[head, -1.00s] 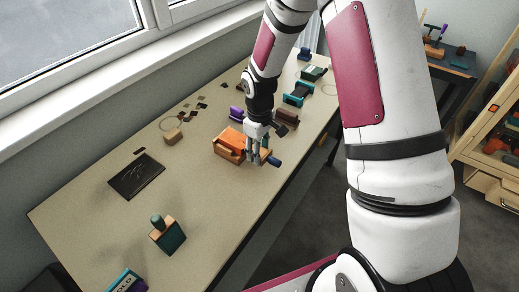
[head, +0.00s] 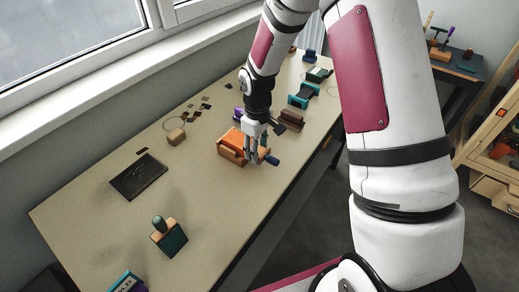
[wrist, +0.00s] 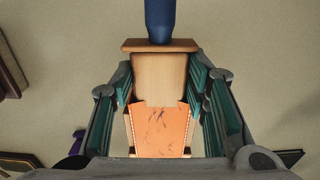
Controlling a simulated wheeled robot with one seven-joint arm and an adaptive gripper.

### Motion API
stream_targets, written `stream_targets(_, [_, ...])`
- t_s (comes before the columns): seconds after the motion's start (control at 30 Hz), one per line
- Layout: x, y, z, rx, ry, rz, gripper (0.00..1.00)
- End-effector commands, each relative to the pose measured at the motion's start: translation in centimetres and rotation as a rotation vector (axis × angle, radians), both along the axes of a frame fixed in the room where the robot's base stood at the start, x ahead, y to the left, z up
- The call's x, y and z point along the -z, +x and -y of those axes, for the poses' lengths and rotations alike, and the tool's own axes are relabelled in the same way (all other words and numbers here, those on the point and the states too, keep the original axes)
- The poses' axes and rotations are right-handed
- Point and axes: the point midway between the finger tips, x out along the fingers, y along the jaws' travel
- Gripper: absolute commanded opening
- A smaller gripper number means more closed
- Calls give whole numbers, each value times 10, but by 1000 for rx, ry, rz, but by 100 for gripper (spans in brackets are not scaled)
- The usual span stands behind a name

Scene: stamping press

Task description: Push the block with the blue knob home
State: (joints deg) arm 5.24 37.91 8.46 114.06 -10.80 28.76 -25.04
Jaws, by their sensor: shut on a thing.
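The block with the blue knob is pale wood (wrist: 160,75) with a wider brown end plate, and its blue knob (wrist: 160,20) points away at the top of the wrist view. In the head view the blue knob (head: 272,160) sticks out to the right of an orange housing (head: 232,147). The orange housing (wrist: 160,128) lies in line with the block's near end in the wrist view. My gripper (wrist: 162,88) is shut on the block, with teal-padded fingers along both sides. In the head view my gripper (head: 252,157) hides most of the block.
A black pad (head: 138,176) and a teal stamp with a knob handle (head: 168,236) are on the table to the left. Purple, brown and teal items stand behind my gripper.

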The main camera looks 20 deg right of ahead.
Motion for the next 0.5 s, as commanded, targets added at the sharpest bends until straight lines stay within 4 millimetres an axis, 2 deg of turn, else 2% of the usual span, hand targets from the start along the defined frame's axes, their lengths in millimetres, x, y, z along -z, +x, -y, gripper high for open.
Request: stream_targets(0.5, [-1,6,-4,0,2,4,16])
